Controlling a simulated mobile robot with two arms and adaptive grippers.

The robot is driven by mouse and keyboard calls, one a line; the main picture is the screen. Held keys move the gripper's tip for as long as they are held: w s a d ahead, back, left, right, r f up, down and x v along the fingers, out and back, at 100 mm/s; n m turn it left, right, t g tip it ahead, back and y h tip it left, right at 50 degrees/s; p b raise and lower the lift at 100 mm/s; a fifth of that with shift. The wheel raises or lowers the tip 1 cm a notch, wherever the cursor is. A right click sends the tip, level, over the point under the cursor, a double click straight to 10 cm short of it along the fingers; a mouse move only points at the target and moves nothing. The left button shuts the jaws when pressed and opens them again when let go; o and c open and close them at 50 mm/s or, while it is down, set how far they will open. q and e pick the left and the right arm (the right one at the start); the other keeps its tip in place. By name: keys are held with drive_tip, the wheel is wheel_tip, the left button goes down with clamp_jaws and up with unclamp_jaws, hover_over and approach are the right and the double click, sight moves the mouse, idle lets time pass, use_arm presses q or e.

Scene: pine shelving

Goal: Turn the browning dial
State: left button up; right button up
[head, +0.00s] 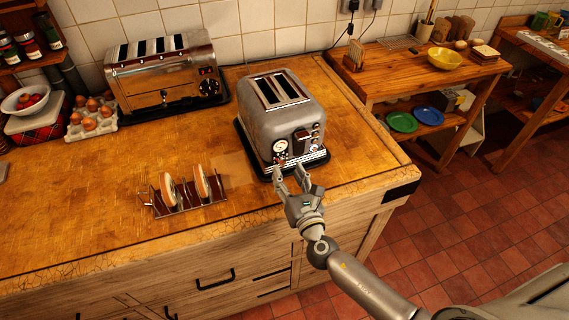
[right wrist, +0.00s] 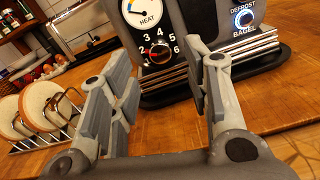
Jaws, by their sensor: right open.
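A grey two-slot toaster (head: 280,117) stands on a black tray near the right end of the wooden counter. Its front carries a round HEAT gauge (right wrist: 145,12), and below that the numbered browning dial (right wrist: 158,52), black with a red-orange mark. A lit DEFROST/BAGEL button (right wrist: 243,18) is to the right. My right gripper (head: 289,178) is open in front of the toaster's lower front. In the right wrist view its fingers (right wrist: 160,90) stand apart with the dial framed between them, beyond the tips; nothing is between the fingers. My left gripper is in neither view.
A toast rack (head: 188,204) with bread slices stands left of the toaster, close to the counter's front edge. A larger chrome toaster (head: 166,72) and an egg tray (head: 92,119) are farther left. The counter between is clear.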

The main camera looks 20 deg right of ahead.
sight(283, 162)
drive_tip(key=shift+w, duration=1.8)
clamp_jaws()
